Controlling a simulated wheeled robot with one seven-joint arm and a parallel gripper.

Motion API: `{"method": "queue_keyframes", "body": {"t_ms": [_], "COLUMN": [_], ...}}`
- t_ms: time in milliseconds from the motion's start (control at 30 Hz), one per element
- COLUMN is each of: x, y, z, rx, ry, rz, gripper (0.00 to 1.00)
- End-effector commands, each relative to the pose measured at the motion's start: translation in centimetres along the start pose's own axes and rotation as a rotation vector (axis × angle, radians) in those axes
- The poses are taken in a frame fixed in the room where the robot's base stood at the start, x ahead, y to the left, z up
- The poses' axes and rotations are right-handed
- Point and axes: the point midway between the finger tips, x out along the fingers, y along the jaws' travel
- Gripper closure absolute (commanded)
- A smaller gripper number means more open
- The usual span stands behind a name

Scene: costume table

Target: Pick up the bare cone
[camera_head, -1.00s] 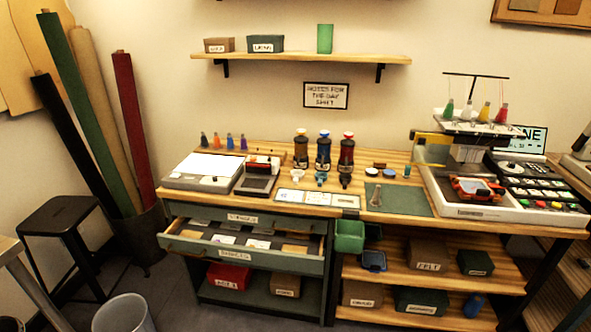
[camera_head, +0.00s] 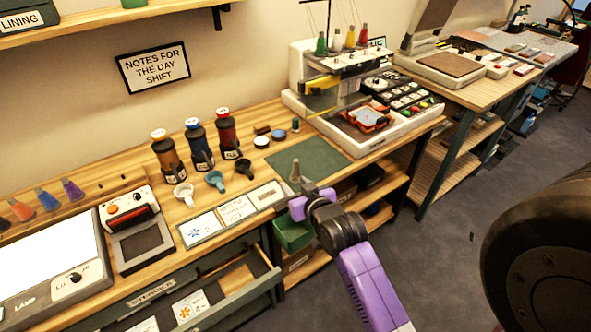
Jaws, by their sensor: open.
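The bare cone (camera_head: 294,172), slim and grey-beige, stands upright at the front left part of the green mat (camera_head: 322,158) on the wooden table. My gripper (camera_head: 304,198) is open, at the table's front edge, just in front of and slightly right of the cone in the picture. Its purple and dark parts hide whatever lies directly behind it. I cannot tell whether the fingers touch the cone or stand apart from it.
Several dark bottles (camera_head: 199,145) with small cups stand left of the mat. An embroidery machine (camera_head: 360,115) stands behind and to the right. Cards (camera_head: 237,210) lie left of the cone. A green bin (camera_head: 292,235) hangs below the edge, and a drawer is open at lower left.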

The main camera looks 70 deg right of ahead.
Motion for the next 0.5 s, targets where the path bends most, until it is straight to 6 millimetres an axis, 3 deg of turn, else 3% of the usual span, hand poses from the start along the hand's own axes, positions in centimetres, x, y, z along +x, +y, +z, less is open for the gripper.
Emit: {"method": "queue_keyframes", "body": {"t_ms": [100,200,500], "x": [1.4,2.1,5.0], "y": [2.2,2.9,3.4], "z": [-1.7,-2.2,-2.3], "rx": [0.017,0.022,0.024], "ry": [-0.005,-0.009,-0.010], "rz": [0.040,0.053,0.056], "gripper": [0.57,0.57,0.57]}}
